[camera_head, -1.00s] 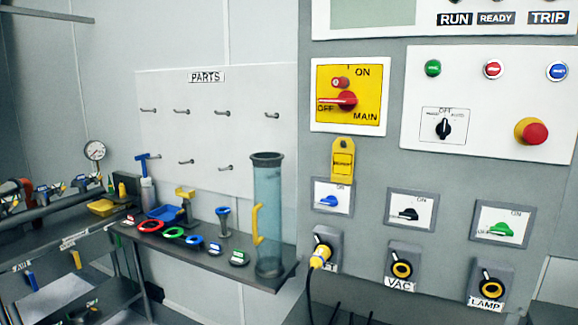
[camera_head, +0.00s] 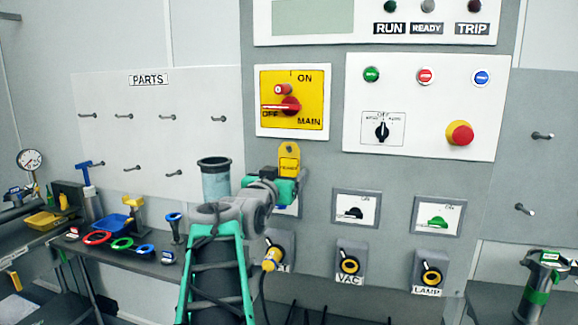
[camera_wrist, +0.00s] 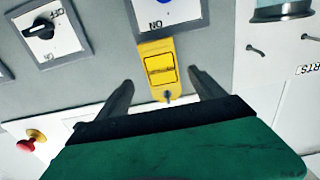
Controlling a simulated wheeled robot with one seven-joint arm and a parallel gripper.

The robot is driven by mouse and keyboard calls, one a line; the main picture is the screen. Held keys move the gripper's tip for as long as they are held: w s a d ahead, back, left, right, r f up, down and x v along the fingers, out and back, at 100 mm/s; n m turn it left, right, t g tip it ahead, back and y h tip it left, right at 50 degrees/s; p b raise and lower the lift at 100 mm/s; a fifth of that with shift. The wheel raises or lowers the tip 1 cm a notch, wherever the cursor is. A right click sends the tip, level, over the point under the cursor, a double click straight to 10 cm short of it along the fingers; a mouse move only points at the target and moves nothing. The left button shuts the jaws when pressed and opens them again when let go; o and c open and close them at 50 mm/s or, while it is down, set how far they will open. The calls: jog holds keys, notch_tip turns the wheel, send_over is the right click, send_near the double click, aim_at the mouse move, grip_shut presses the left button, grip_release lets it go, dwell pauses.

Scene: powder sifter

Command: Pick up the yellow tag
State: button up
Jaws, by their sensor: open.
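The yellow tag (camera_head: 289,159) hangs on the grey panel, below the yellow main switch plate (camera_head: 292,101) and above a small switch that my arm mostly hides. In the wrist view the tag (camera_wrist: 160,68) lies between my two dark fingers, seen upside down. My gripper (camera_wrist: 160,88) is open, with one finger on each side of the tag and gaps between. In the head view my gripper (camera_head: 290,178) is at the tag's lower part. I cannot tell whether a finger touches the tag.
The VAC (camera_head: 349,257) and LAMP (camera_head: 431,269) sockets and their switches are to the right. A yellow plug (camera_head: 270,260) with a cable sits below the tag. The emergency button (camera_head: 459,133) is at upper right. A shelf (camera_head: 150,263) with coloured rings is at left.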

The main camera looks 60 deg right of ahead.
aim_at(289, 167)
jog(key=d+p, duration=0.1)
jog(key=d, duration=0.1)
jog(key=w+d, duration=0.1)
jog(key=d, duration=0.1)
jog(key=shift+d+p, duration=0.2)
jog(key=shift+p, duration=0.15)
jog(key=shift+a, duration=0.1)
jog(key=shift+c, duration=0.4)
jog(key=c, duration=1.4)
